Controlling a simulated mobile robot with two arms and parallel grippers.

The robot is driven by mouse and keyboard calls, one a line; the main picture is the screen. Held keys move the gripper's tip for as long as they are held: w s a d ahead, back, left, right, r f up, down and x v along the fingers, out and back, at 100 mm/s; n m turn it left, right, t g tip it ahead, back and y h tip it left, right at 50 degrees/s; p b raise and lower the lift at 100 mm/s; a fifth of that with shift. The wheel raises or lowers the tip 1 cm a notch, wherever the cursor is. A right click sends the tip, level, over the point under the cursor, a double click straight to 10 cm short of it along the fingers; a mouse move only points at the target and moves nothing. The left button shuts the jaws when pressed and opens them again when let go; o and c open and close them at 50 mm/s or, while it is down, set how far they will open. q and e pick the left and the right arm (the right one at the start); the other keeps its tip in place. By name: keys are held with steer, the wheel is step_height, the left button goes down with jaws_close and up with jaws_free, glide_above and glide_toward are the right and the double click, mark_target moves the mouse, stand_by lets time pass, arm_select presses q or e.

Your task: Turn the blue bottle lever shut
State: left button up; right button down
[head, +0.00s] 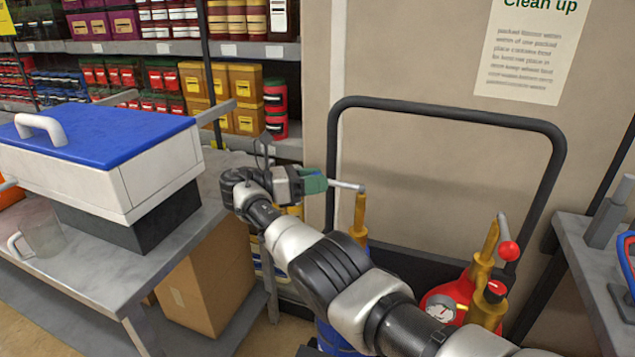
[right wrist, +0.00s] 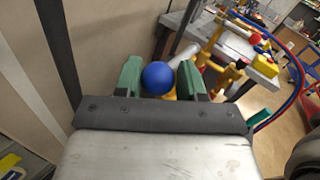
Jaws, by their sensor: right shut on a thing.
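The blue bottle (head: 335,338) stands low behind my right arm, mostly hidden by it. Its brass valve (head: 359,222) rises above the arm, and a grey lever (head: 346,185) runs left from the valve top into my right gripper (head: 314,182). In the right wrist view, the lever's blue ball knob (right wrist: 159,77) sits between the green fingers of the gripper, which is shut on it. The knob is hidden by the fingers in the head view. My left gripper is in neither view.
A red bottle (head: 446,301) with a gauge and a red-knobbed lever (head: 506,243) stands at right. A black cart handle (head: 450,111) arches behind the bottles. A table (head: 103,280) with a blue-lidded box (head: 120,160) is at left. A grey bench (head: 590,275) is at right.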

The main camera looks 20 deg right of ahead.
steer(key=shift+w+d+r, duration=0.1)
steer(key=shift+d+r, duration=0.1)
steer(key=shift+r, duration=0.1)
steer(key=c, duration=0.9)
jaws_free()
steer(key=shift+o, duration=0.7)
steer(key=shift+d+f, duration=0.25)
steer(key=shift+d, duration=0.05)
steer(key=shift+a, duration=0.2)
